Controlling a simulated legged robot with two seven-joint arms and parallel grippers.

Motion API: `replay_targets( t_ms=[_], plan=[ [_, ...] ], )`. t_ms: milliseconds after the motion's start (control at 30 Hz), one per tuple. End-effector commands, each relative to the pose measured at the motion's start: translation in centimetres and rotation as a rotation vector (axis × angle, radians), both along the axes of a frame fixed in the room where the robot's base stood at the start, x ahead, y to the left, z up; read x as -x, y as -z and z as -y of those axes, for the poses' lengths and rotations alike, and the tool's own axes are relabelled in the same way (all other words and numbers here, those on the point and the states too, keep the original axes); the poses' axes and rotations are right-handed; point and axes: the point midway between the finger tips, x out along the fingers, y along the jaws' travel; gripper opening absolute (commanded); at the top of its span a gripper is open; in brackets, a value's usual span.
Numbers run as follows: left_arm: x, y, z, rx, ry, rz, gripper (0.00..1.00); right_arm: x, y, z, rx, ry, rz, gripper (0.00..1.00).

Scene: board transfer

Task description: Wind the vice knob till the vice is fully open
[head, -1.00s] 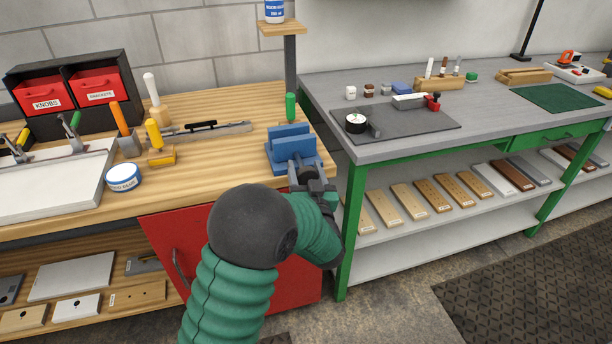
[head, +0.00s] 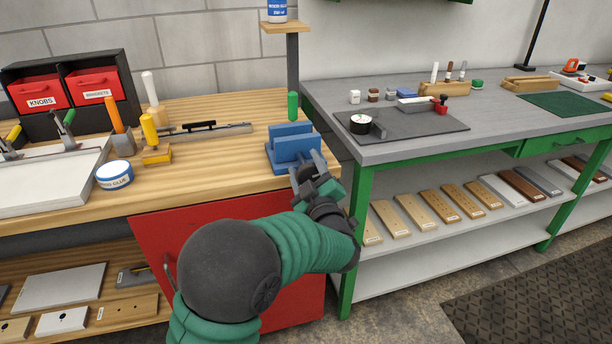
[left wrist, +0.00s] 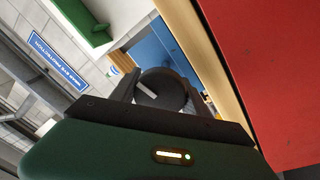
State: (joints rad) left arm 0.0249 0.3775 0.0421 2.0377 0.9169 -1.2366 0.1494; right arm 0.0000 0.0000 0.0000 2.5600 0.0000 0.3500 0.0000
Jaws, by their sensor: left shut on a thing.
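The blue vice (head: 288,152) sits at the front right corner of the wooden bench. Its two blue jaws show in the head view with a gap between them whose width I cannot judge well. My left gripper (head: 307,174) is at the front of the vice, low at the bench edge. In the left wrist view the dark round vice knob (left wrist: 161,90), with a pale line across its face, sits between the fingers of my left gripper (left wrist: 160,97), which are shut on it. The blue vice body (left wrist: 158,56) shows behind the knob. My right gripper is out of view.
The red cabinet door (head: 215,255) is below the vice. A grey bench with green legs (head: 360,210) stands close to the right.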

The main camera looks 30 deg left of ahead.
Motion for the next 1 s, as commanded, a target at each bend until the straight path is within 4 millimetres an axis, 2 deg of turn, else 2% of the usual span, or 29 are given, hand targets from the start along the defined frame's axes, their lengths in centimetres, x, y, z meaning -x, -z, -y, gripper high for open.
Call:
replay_targets(
  t_ms=[33, 233, 833, 867, 1000],
  plan=[
    [-0.13, 0.61, 0.18, 0.021, 0.006, 0.014, 0.13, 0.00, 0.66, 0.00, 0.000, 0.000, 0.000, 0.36],
    [-0.13, 0.35, 0.18, 0.073, 0.007, 0.079, 0.13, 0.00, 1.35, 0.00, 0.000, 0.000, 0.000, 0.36],
    [-0.16, -0.01, 0.18, 0.100, 0.008, 0.114, 0.13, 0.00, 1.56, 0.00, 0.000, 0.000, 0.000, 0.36],
    [-0.16, -0.01, 0.18, 0.100, 0.008, 0.114, 0.55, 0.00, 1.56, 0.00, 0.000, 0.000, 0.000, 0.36],
    [-0.11, -0.04, 0.13, 0.100, 0.006, 0.115, 0.73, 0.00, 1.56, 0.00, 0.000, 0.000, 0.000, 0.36]
  ],
)
